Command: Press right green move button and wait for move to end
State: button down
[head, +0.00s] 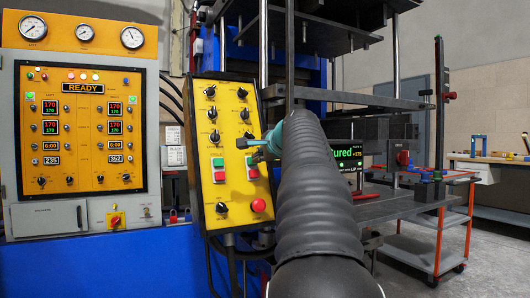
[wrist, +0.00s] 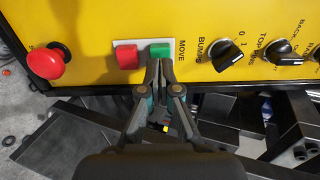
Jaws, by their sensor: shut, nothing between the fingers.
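The yellow control box (head: 229,105) has two pairs of green and red buttons. The right green button (head: 250,161) sits above a red button (head: 253,173) in the head view. In the wrist view the picture is turned, and the green move button (wrist: 160,49) is next to the red one (wrist: 127,56), near the MOVE label. My gripper (wrist: 156,64) is shut and empty, its fingertips at the lower edge of the green button. I cannot tell whether they touch it. In the head view my gripper (head: 245,143) is partly behind my arm, near the box.
A red emergency knob (head: 258,205) and several black knobs are on the same box. The left green button (head: 218,162) is beside the right pair. The press plates (head: 325,35) stand behind my arm. A display panel (head: 82,130) reads READY. An orange trolley (head: 440,222) stands at right.

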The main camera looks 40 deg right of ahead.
jog(key=shift+w+d+f, duration=0.15)
jog(key=shift+w+f, duration=0.05)
jog(key=shift+w, duration=0.45)
